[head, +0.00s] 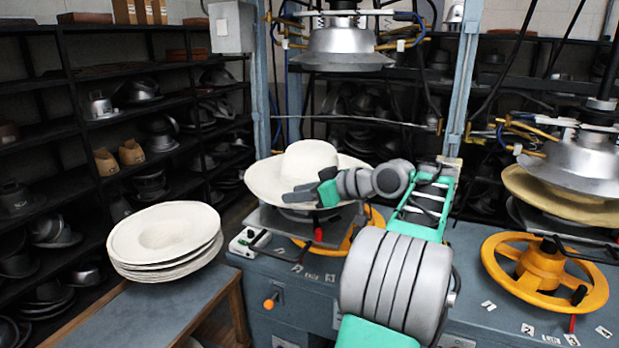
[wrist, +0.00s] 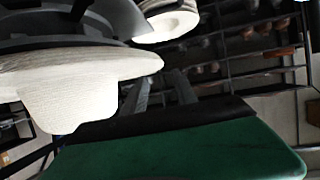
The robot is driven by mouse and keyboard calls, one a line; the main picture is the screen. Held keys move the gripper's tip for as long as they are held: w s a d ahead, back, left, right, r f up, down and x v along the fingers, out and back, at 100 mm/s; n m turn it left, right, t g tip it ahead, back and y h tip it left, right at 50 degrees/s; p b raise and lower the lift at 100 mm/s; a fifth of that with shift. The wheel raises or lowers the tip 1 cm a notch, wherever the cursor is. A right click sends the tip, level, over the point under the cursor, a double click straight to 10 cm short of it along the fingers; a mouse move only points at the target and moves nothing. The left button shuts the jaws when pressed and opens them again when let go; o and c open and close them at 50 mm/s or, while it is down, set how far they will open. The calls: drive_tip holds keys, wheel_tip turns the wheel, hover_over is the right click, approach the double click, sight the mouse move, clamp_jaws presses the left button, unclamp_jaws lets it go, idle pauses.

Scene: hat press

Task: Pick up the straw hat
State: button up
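The straw hat (head: 309,160) is cream, with a wide brim and raised crown. It sits on the left press, under the raised metal press head, in the head view. In the wrist view the hat (wrist: 65,92) looks upside down at the left, its brim edge close to my fingers. My gripper (head: 287,194) is in front of the near side of the brim in the head view. Its two fingers (wrist: 160,88) show apart in the wrist view, with nothing visible between them. I cannot tell whether they touch the brim. My gripper covers part of the brim's near edge.
A stack of pale hat blanks (head: 165,240) lies on a bench at the left. A metal press head (head: 343,47) hangs above the hat. An orange wheel (head: 545,272) and a second press with a tan hat (head: 565,200) stand at the right. Dark shelves line the back.

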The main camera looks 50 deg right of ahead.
sight(274, 198)
drive_tip(key=x, duration=0.3)
drive_tip(key=p+x, duration=0.1)
drive_tip(key=x, duration=0.2)
drive_tip(key=shift+a+f, duration=0.1)
drive_tip(key=shift+a, duration=0.15)
drive_tip(key=shift+w+f, duration=0.15)
drive_tip(key=shift+d, duration=0.1)
clamp_jaws()
idle(0.8)
